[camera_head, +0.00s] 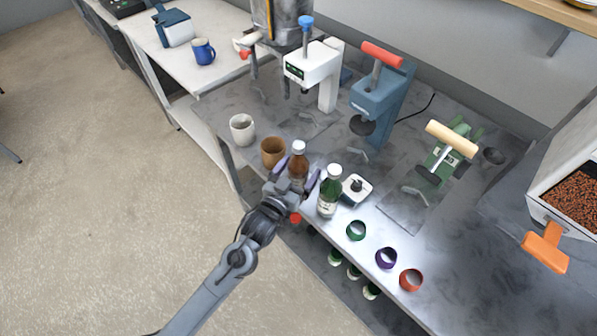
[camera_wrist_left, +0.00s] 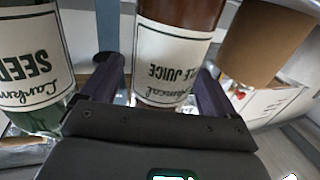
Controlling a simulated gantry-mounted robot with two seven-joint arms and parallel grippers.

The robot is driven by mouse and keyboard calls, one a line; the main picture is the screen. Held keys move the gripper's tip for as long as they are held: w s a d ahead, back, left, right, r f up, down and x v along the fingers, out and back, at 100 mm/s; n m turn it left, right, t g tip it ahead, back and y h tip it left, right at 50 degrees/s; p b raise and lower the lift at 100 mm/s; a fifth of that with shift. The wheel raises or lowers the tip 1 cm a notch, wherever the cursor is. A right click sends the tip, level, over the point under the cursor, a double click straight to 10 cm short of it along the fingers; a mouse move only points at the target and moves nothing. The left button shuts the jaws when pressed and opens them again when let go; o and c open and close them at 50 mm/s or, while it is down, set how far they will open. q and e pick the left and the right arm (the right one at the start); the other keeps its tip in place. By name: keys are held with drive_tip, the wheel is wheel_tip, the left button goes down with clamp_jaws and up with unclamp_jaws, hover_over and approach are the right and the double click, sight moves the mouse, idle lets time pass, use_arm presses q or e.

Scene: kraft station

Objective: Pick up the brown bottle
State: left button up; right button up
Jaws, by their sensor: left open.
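The brown bottle (camera_head: 299,160) stands upright near the front edge of the grey counter, with a white cap and a white label. In the left wrist view the brown bottle (camera_wrist_left: 174,50) stands between the fingers, its label reading "JUICE". My left gripper (camera_head: 297,181) is open, with one finger on each side of the bottle's lower part; it also shows in the left wrist view (camera_wrist_left: 156,88). I cannot tell whether the fingers touch the glass. My right gripper is not in view.
A green bottle (camera_head: 329,192) stands close on the right of the gripper. A brown cup (camera_head: 272,152) is close on the left, with a white cup (camera_head: 242,129) beyond. A small white scale-like box (camera_head: 356,189) and several coloured rings lie to the right. Presses stand behind.

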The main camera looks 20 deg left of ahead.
use_arm(q)
drive_tip(key=shift+c, duration=0.5)
drive_tip(key=c, duration=1.4)
drive_tip(key=shift+r, duration=0.15)
drive_tip(key=shift+c, duration=0.2)
